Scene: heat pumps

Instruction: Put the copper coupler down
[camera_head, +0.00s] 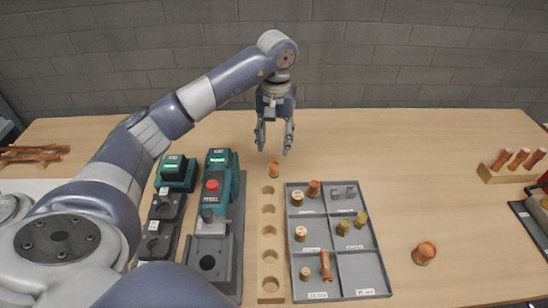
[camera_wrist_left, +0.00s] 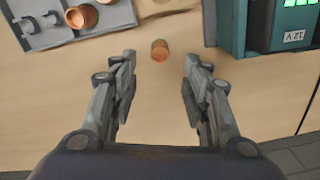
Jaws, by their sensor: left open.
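A small copper coupler (camera_head: 274,169) stands at the far end of the wooden block with round holes (camera_head: 268,236). I cannot tell whether it sits in a hole or on the wood. My left gripper (camera_head: 274,146) is open and empty just above and behind it. In the left wrist view the coupler (camera_wrist_left: 159,50) lies ahead of the open fingertips (camera_wrist_left: 158,72), between their lines and apart from both. My right gripper is in neither view.
A grey sorting tray (camera_head: 364,270) with copper and brass fittings is right of the block. A green press tool (camera_head: 214,180) stands on the left. A larger copper piece (camera_head: 424,253) lies farther right. The table behind the tray is clear.

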